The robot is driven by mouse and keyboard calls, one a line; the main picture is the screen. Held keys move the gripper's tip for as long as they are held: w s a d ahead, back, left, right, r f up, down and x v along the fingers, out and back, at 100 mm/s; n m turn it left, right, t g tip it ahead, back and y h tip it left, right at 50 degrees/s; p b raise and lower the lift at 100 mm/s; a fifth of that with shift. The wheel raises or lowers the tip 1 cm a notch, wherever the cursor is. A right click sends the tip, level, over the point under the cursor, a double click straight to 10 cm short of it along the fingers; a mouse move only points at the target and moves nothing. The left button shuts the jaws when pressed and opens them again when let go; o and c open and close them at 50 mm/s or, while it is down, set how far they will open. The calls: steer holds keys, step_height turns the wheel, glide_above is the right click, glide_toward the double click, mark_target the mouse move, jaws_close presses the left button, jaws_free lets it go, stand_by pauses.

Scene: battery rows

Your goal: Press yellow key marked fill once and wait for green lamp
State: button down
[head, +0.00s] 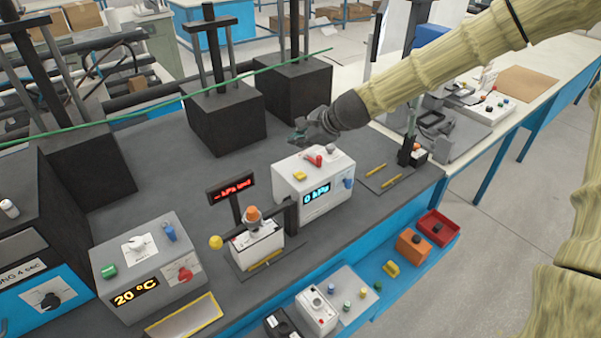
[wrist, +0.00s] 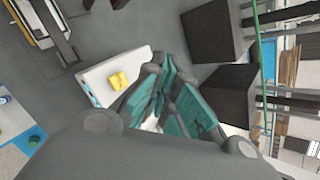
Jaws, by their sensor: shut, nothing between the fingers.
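The yellow key (head: 299,176) sits on top of a white box (head: 318,206) whose blue display reads 0 hPa. In the wrist view the yellow key (wrist: 118,81) lies on the pale box top (wrist: 98,84), to the left of my fingers. Any marking on the key is too small to read. My gripper (head: 299,135) is shut and empty, above and behind the box, apart from the key. Its teal fingers also show in the wrist view (wrist: 172,97). I cannot make out a lit green lamp on the box.
A red lever (head: 313,160) and a pale knob (head: 331,149) stand beside the key. A dark stand with a red display (head: 231,188) is left of the box. Black blocks (head: 226,122) stand behind. Yellow pencil-like sticks (head: 376,170) lie to the right.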

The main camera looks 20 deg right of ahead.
steer(key=b, duration=0.4)
glide_above(298, 176)
step_height(298, 176, down, 5)
steer(key=shift+s+r, duration=0.15)
steer(key=shift+r, duration=0.05)
steer(key=f+b, duration=0.1)
steer(key=f, duration=0.2)
steer(key=shift+w+f+b, duration=0.15)
steer(key=shift+w+b, duration=0.2)
steer(key=shift+b, duration=0.05)
steer(key=shift+s+f+b, duration=0.2)
steer(key=shift+f+b, duration=0.4)
steer(key=shift+f, duration=0.1)
steer(key=shift+w+f, duration=0.1)
steer(key=shift+f, duration=0.2)
